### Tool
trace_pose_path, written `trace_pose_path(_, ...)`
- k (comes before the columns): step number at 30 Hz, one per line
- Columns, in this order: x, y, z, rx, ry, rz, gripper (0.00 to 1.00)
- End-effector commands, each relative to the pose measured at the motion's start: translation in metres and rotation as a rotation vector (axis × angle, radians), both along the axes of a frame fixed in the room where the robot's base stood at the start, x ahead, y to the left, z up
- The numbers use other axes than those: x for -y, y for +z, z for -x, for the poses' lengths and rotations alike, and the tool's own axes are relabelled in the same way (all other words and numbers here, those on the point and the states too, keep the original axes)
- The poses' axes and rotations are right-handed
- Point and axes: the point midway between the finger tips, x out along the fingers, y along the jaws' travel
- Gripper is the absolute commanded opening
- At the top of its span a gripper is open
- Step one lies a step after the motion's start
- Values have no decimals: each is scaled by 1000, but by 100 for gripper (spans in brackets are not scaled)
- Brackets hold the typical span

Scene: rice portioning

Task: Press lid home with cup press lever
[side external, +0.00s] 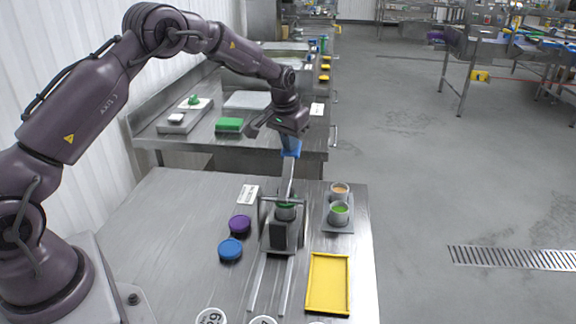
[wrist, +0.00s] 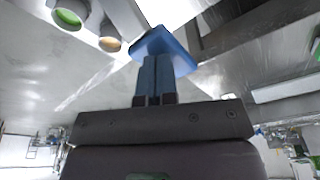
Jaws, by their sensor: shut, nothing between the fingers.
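The cup press (side external: 297,238) stands mid-table in the side external view. Its grey lever (side external: 288,180) points up, nearly upright. A cup with a green top (side external: 286,203) sits in the press, partly hidden by the frame; I cannot tell how the lid is seated. My gripper (side external: 290,142) is right above the lever's upper end. In the wrist view its narrow blue fingers (wrist: 155,78) are shut together with nothing between them. A wider blue block (wrist: 165,48) shows at their tips; I cannot tell whether they touch it.
A purple lid (side external: 240,224) and a blue lid (side external: 230,249) lie left of the press. Two cups, one with green (side external: 340,213) and one with orange (side external: 340,191) contents, stand to its right. A yellow tray (side external: 311,286) lies in front right. Two rails (side external: 256,285) run forward from the press.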

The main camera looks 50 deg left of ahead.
Motion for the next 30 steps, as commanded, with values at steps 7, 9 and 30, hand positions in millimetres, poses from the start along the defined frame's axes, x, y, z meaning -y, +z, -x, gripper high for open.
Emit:
trace_pose_path(7, 0, -9, 0, -3, 0, 2, 0)
trace_pose_path(9, -1, -11, 0, -3, 0, 2, 0)
trace_pose_path(30, -1, -13, -1, -2, 0, 1, 0)
